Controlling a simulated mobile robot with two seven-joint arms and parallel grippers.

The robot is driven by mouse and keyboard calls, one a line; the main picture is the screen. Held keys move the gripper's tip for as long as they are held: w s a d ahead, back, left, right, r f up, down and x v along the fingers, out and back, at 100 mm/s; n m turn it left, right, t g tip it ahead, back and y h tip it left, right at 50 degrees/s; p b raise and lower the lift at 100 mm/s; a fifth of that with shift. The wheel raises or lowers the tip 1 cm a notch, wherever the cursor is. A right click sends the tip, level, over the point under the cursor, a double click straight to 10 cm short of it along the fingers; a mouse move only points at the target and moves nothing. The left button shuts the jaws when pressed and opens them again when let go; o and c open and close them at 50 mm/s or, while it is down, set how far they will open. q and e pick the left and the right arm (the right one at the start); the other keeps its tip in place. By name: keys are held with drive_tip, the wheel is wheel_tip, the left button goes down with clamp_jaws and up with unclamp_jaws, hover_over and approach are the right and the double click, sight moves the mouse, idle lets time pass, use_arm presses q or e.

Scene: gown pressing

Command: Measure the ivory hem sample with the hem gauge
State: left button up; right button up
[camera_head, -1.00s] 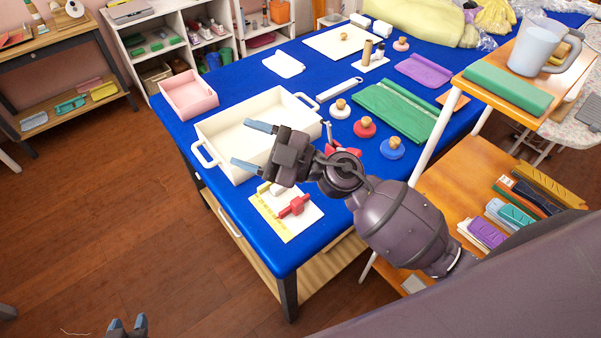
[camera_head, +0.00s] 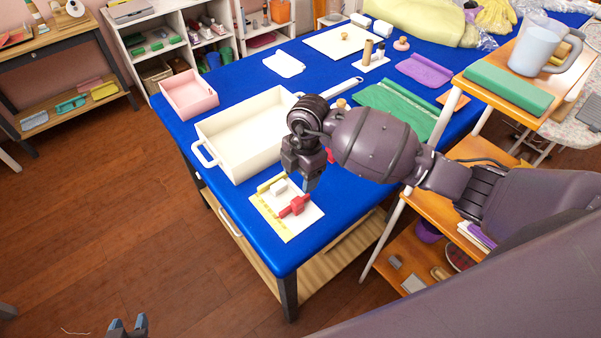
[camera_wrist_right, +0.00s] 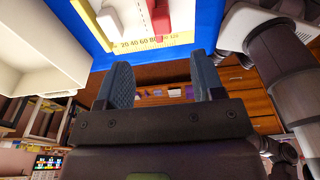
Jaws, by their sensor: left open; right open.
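The hem gauge (camera_head: 287,228) is a pale board with a yellow scale, lying on the blue table near its front corner. A red slider (camera_head: 294,207) and a small ivory block (camera_head: 278,188) are on it. I cannot tell for certain whether the ivory block is the hem sample. My right gripper (camera_head: 303,186) points down, open and empty, over the back right part of the gauge. In the right wrist view its spread fingers (camera_wrist_right: 163,82) are below the gauge's numbered edge (camera_wrist_right: 150,42). My left gripper (camera_head: 128,326) is open, low at the bottom left, away from the table.
A cream tray (camera_head: 206,153) with handles stands just behind the gauge, and a pink bin (camera_head: 190,97) is farther left. A green cloth (camera_head: 405,105) and a purple cloth (camera_head: 424,70) lie farther right. An orange shelf unit (camera_head: 415,210) stands right of the table.

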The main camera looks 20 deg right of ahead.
sight(297, 200)
drive_tip(key=f, duration=0.7)
drive_tip(key=a+f, duration=0.1)
drive_tip(key=f, duration=0.2)
drive_tip(key=shift+s+a+f, duration=0.1)
drive_tip(key=shift+s+f, duration=0.15)
drive_tip(key=shift+f, duration=0.05)
drive_tip(key=c, duration=1)
